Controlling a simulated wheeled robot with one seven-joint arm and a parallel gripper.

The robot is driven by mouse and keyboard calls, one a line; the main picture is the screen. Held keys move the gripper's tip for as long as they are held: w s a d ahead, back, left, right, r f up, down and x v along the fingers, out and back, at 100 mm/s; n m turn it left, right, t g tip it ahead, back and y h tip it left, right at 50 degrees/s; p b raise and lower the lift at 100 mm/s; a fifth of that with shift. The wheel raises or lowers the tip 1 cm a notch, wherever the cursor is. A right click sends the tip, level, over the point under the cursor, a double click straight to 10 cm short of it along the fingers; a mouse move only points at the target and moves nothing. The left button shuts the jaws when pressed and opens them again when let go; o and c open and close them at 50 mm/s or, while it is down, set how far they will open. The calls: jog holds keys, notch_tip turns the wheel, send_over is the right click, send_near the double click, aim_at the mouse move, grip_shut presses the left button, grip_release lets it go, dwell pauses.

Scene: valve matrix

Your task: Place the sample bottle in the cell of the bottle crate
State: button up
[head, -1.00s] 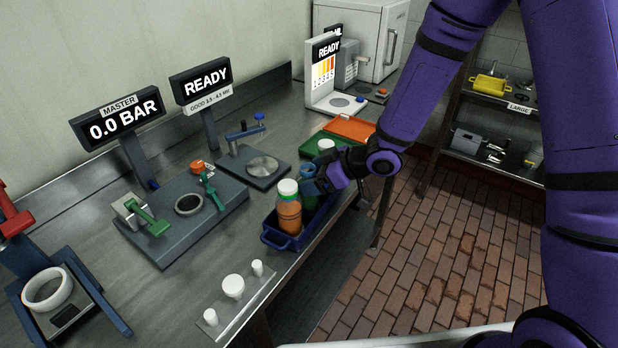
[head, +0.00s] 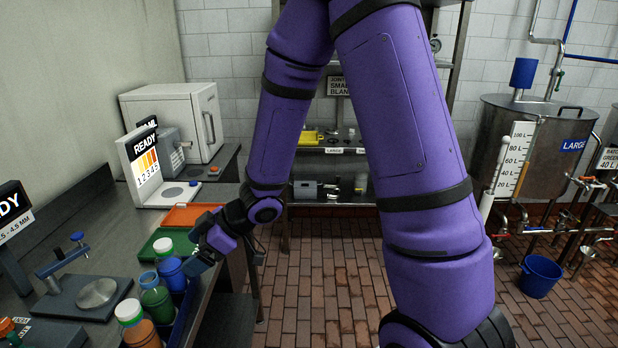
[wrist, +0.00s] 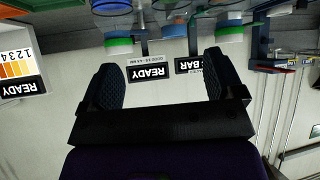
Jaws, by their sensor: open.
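Three bottles stand in a row at the bench's front edge in the head view: an orange one (head: 141,334), a green one (head: 157,303) and a blue one (head: 172,273). They appear to stand upright in the dark blue bottle crate (head: 184,322), whose cells are mostly hidden. I cannot tell which is the sample bottle. My gripper (head: 196,266) is just right of the blue bottle; contact is unclear. In the upside-down wrist view, my gripper (wrist: 160,68) has its fingers spread with nothing between them. Bottle parts, including a green-banded cap (wrist: 118,46), show beyond the fingertips.
A green tray (head: 166,243) and an orange tray (head: 190,215) lie behind the bottles. A press with a round plate (head: 97,293) stands to their left. A READY display stand (head: 145,165) is farther back. Open brick floor (head: 325,270) lies right of the bench.

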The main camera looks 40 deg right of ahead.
jog(key=s+d+r+m+t+h, duration=0.2)
jog(key=d+r+m+t+h, duration=0.2)
jog(key=d+r+m+h, duration=0.8)
jog(key=s+d+r+g, duration=0.1)
jog(key=s+r, duration=0.2)
jog(key=s, duration=0.4)
jog(key=s+d+r+g+y, duration=0.1)
jog(key=s+d+r, duration=0.1)
jog(key=s+r, duration=0.2)
jog(key=s+d+r+m+g+y, duration=0.1)
jog(key=s+r, duration=0.3)
jog(key=s, duration=0.6)
jog(key=shift+s+d+g, duration=0.3)
jog(key=shift+g, duration=0.1)
jog(key=shift+r, duration=0.1)
